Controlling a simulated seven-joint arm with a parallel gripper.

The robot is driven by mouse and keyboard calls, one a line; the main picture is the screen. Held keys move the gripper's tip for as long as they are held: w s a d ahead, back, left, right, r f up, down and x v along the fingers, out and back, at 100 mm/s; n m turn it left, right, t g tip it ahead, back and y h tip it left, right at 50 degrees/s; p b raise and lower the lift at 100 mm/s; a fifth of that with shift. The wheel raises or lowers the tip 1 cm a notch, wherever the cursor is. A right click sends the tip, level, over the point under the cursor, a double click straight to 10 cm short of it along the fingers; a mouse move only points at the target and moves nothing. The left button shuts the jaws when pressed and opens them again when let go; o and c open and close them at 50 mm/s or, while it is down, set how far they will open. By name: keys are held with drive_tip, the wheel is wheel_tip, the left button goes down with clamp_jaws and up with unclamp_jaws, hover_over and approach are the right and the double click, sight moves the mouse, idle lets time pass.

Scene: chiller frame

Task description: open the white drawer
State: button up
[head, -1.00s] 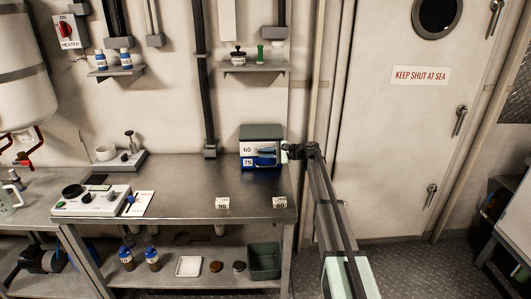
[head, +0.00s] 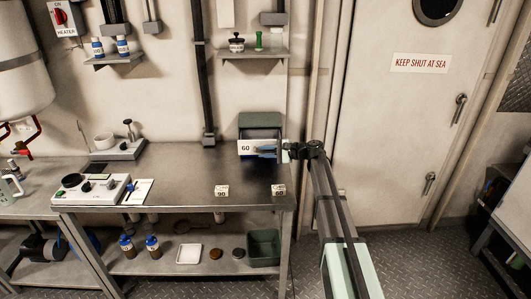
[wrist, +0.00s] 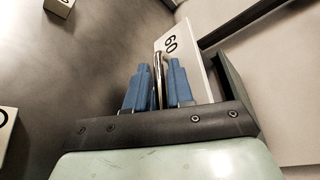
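The white drawer (head: 244,147), marked 60, sticks out from the front of a small grey-green cabinet (head: 260,119) on the steel bench. Its open inside shows dark behind the white front. In the wrist view the white front (wrist: 187,62) carries an upright metal handle (wrist: 158,72). My gripper (head: 266,152) has its blue fingers on both sides of this handle, shut on it; the fingers also show in the wrist view (wrist: 158,85). The blue drawer below is hidden behind the white drawer and my gripper.
Two small blocks, marked 90 (head: 222,191) and 60 (head: 278,190), stand near the bench's front edge. A shelf (head: 254,54) with small items hangs above the cabinet.

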drive_tip(key=v, duration=1.3)
drive_tip(key=shift+s+d, duration=0.15)
drive_tip(key=shift+d, duration=0.2)
drive_tip(key=shift+r, duration=0.1)
